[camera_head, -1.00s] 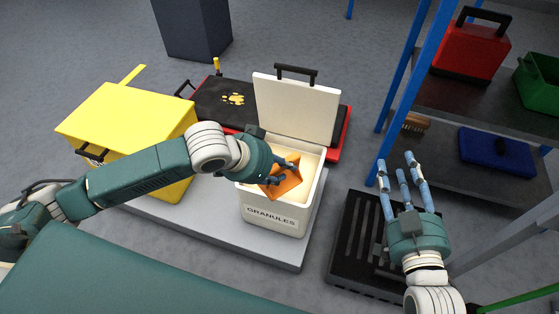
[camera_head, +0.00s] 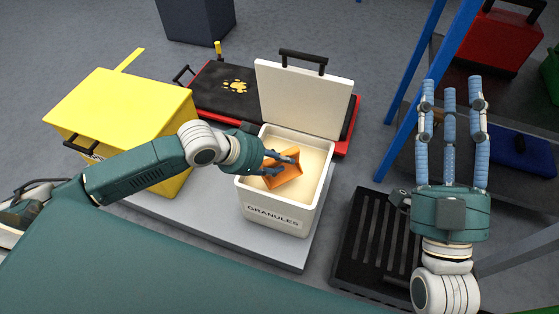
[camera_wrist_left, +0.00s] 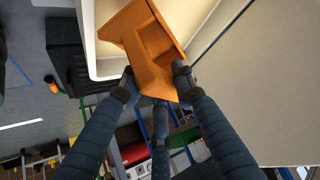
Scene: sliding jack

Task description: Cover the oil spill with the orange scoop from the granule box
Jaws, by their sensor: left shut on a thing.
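The orange scoop (camera_head: 287,181) is in the open white granule box (camera_head: 275,217), above or at the pale granules (camera_head: 315,153). My left gripper (camera_head: 283,164) is shut on the scoop. The left wrist view shows the scoop (camera_wrist_left: 150,45) between its fingers; whether the scoop holds granules cannot be told. My right gripper (camera_head: 452,95) is open and empty, fingers pointing away, right of the box.
The box lid (camera_head: 305,95) stands upright behind the box opening. A yellow case (camera_head: 120,105) stands to the left on the grey platform (camera_head: 220,222). A black slatted grate (camera_head: 375,235) and a blue-post shelf (camera_head: 425,85) are on the right.

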